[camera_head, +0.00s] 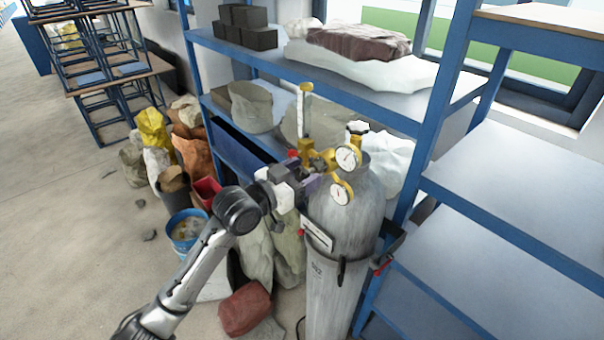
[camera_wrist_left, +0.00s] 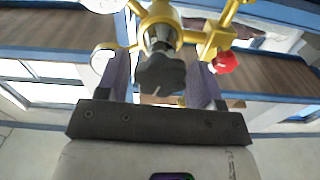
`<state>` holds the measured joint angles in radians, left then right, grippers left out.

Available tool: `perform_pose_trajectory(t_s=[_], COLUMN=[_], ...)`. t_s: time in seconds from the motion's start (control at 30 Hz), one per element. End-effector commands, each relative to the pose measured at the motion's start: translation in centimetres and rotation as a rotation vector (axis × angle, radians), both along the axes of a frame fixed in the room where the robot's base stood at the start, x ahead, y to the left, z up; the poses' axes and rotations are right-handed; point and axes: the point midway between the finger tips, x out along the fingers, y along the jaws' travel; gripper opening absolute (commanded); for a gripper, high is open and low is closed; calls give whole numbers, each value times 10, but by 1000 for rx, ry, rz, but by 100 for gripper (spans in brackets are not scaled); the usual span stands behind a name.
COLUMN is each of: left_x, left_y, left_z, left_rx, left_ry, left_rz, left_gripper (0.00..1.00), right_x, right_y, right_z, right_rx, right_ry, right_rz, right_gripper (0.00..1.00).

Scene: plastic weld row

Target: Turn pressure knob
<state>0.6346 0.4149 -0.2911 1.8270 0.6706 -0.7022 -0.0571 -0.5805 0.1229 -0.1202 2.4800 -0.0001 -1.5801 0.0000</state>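The grey gas cylinder (camera_head: 345,230) stands upright in front of the blue shelf, with a brass regulator (camera_head: 308,150) and two round gauges on top. In the left wrist view the dark pressure knob (camera_wrist_left: 160,74) sits on the brass regulator body (camera_wrist_left: 160,22). My left gripper (camera_head: 312,182) is at the regulator, left of the gauges. Its two fingers (camera_wrist_left: 162,80) stand apart on either side of the knob; whether they touch it I cannot tell. In the head view the gripper hides the knob. My right gripper is not in view.
The blue shelf (camera_head: 432,130) holds bags and dark blocks (camera_head: 245,27) behind the cylinder. Sacks (camera_head: 258,255), a blue bucket (camera_head: 187,230) and a red-brown bag (camera_head: 245,308) crowd the floor beside it. The floor at left is mostly clear.

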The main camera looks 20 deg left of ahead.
Motion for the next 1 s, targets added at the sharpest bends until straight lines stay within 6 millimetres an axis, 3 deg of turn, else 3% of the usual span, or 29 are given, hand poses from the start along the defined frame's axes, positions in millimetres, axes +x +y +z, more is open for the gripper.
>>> perform_pose_trajectory(t_s=[0.37, 0.47, 0.8, 1.0], left_x=[0, 0, 0, 0], left_y=[0, 0, -1, -1], left_z=[0, 0, 1, 0], left_rx=[0, 23, 354, 391], left_ry=[0, -11, -181, -202], left_rz=[0, 0, 0, 0], left_gripper=[25, 25, 25, 25], right_x=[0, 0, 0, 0], right_y=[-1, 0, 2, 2], right_z=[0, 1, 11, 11], right_rx=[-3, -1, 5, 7], right_ry=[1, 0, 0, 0], right_rz=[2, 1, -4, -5], right_gripper=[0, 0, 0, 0])
